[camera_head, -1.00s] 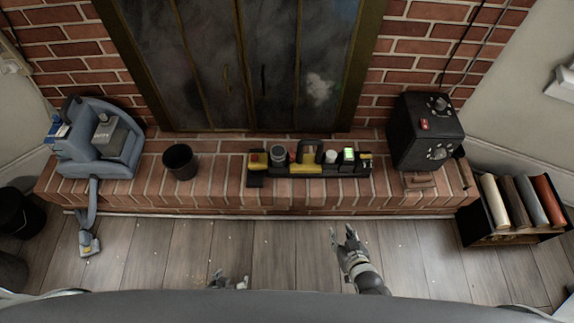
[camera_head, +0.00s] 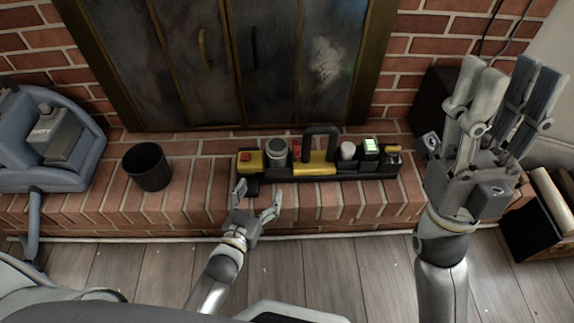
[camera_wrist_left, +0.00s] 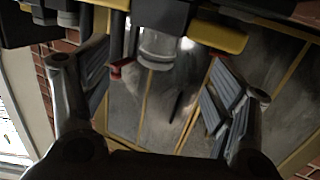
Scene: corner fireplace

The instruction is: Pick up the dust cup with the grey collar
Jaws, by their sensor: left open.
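The dust cup with the grey collar (camera_head: 276,152) stands in the black and yellow caddy (camera_head: 313,170) on the brick hearth. It appears to be the clear cup (camera_wrist_left: 157,48) in the left wrist view, between and beyond my fingers. My left gripper (camera_head: 257,191) is open and empty, in front of the caddy's left part and apart from the cup. My right gripper (camera_head: 502,110) is raised at the right, large in the head view, with its fingers spread and nothing between them.
On the caddy are a tall dark handle (camera_head: 320,140), a white-topped cup (camera_head: 348,150) and a green-lit item (camera_head: 371,146). A black bin (camera_head: 148,166) and blue vacuum (camera_head: 45,140) are at left. A black box (camera_head: 432,105) is partly hidden by my right gripper.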

